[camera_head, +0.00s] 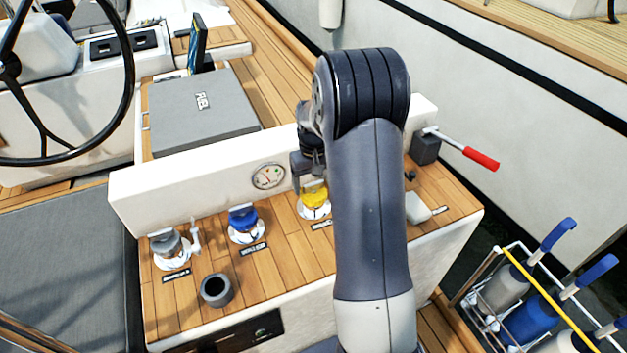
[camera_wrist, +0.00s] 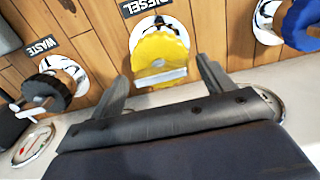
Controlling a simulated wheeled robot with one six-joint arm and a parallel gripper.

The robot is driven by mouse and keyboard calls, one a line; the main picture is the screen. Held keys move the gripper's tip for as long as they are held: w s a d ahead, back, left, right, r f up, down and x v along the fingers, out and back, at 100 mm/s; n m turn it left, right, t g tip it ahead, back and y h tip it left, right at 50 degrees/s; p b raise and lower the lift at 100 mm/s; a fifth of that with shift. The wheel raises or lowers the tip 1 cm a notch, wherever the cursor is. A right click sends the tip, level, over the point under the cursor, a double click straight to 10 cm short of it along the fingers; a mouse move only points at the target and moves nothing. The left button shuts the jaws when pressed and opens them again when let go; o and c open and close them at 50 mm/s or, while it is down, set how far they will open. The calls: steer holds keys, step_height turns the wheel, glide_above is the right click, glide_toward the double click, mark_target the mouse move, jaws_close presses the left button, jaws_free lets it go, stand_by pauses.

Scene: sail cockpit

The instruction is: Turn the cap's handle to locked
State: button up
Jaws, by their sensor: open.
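The yellow cap (camera_head: 314,193) sits on a round white flange on the teak top, partly hidden by my gripper in the head view. In the wrist view the yellow cap (camera_wrist: 159,55) lies under a "DIESEL" plate, with a pale raised handle bar across its near part. My gripper (camera_wrist: 165,84) is open and empty, its two fingers spread to the left and right of the handle. In the head view my gripper (camera_head: 309,172) is right above and behind this cap. Whether a finger touches the cap cannot be told.
A blue cap (camera_head: 243,218) and a grey cap (camera_head: 170,243) stand to the left. A black "WASTE" cap (camera_wrist: 47,90) shows in the wrist view. A dark cup (camera_head: 216,290), a gauge (camera_head: 268,176) and a red-handled lever (camera_head: 481,158) are nearby. The front planks are mostly clear.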

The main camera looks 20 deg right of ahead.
mark_target(313, 183)
steer(key=shift+c, duration=0.5)
steer(key=c, duration=0.9)
steer(key=shift+m, duration=1.6)
steer(key=o, duration=1)
step_height(313, 183, up, 11)
steer(key=shift+f, duration=0.15)
